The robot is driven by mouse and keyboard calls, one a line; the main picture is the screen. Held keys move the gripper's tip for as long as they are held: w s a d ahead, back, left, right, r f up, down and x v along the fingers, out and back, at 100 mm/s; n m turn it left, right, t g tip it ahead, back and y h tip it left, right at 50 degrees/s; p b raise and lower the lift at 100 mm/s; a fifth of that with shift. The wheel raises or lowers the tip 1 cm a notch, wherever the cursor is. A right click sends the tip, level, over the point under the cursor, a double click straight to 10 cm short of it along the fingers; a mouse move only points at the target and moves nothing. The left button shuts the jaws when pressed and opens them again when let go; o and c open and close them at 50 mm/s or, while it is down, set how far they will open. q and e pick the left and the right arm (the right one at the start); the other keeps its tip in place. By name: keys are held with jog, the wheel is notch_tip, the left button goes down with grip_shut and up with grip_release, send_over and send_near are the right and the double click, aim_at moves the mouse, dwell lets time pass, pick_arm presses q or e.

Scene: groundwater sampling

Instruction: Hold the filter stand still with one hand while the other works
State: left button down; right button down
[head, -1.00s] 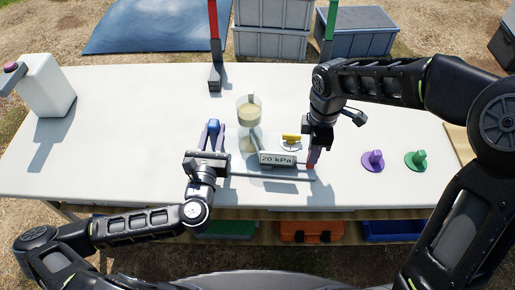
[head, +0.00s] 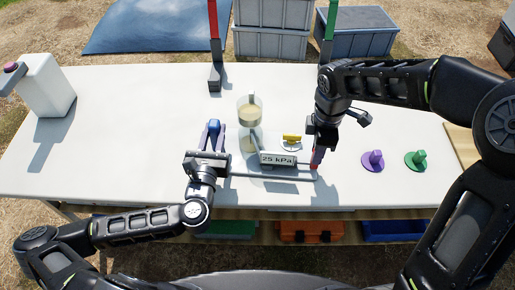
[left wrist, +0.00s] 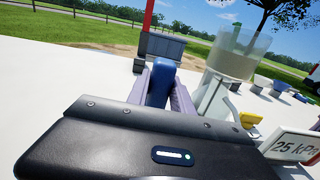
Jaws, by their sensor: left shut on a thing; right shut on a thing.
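The filter stand (head: 251,136) stands mid-table, with a clear cylinder of cloudy tan liquid (head: 250,110) on top; the cylinder also shows in the left wrist view (left wrist: 238,58). My left gripper (head: 211,134) is shut on a blue upright grip (left wrist: 159,83) just left of the cylinder. A gauge sign (head: 277,159) reads 25 kPa. My right gripper (head: 317,150) is shut on a red handle (head: 316,157) at the right end of the grey bars (head: 272,177) in front of the stand. Its fingers partly hide the handle.
A yellow piece on a white disc (head: 291,139) sits right of the cylinder. Purple (head: 373,160) and green (head: 416,160) knobbed pieces stand farther right. Red (head: 214,50) and green (head: 328,30) posts rise at the back.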

jog(key=shift+s+d, duration=0.15)
jog(key=shift+d, duration=1.85)
jog(key=shift+a, duration=0.15)
jog(key=shift+w+a, duration=0.2)
jog(key=shift+a, duration=2.8)
jog(key=c, duration=1.2)
grip_release()
jog(key=shift+o, duration=0.2)
